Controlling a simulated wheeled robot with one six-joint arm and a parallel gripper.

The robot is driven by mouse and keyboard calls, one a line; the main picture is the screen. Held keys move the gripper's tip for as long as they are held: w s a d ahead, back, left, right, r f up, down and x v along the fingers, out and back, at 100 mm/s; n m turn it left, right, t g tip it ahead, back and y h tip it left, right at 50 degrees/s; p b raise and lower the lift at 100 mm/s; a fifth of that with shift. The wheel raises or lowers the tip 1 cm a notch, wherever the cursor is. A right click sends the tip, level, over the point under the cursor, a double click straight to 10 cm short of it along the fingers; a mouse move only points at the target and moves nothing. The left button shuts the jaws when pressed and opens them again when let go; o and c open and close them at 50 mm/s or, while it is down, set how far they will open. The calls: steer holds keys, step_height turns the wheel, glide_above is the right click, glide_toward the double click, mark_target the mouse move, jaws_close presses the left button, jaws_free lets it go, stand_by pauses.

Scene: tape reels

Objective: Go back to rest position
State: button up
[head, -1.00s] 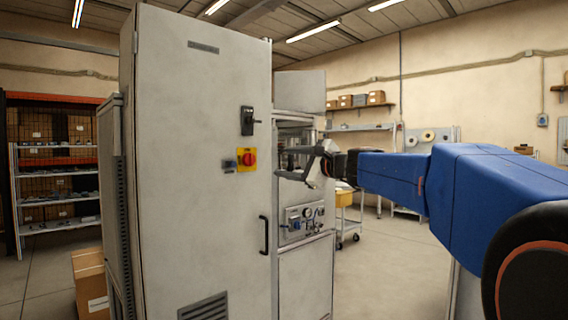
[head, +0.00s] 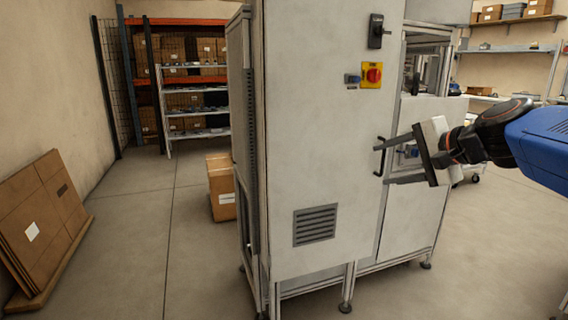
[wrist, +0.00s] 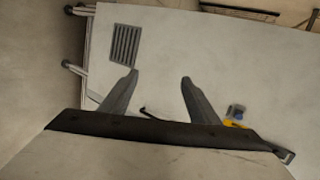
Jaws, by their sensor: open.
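My gripper (head: 382,164) is open and empty at the right of the head view, in front of the tall grey cabinet (head: 310,150). Its two fingers point left, near the cabinet's black door handle (head: 379,157) in the picture; I cannot tell how far apart they are in depth. In the wrist view my gripper (wrist: 158,78) shows two spread fingers with nothing between them, and the cabinet front (wrist: 205,55) lies beyond. No tape reel can be made out.
A cardboard box (head: 221,188) stands left of the cabinet. Flat brown boards (head: 45,215) lean on the left wall. A shelf rack (head: 193,105) stands at the back. Open floor (head: 150,230) lies between boards and cabinet.

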steer(key=s+d+f+n+g+h, duration=0.2)
steer(key=s+f+n, duration=0.4)
steer(key=s+f, duration=0.6)
steer(key=s+d+f+n+g+h, duration=0.1)
steer(key=s+f+n+g+h, duration=0.2)
steer(key=s+f, duration=0.9)
steer(key=f+n+h, duration=0.1)
steer(key=n, duration=0.1)
steer(key=shift+d+f+n+g, duration=0.15)
steer(key=shift+d+n+g, duration=0.25)
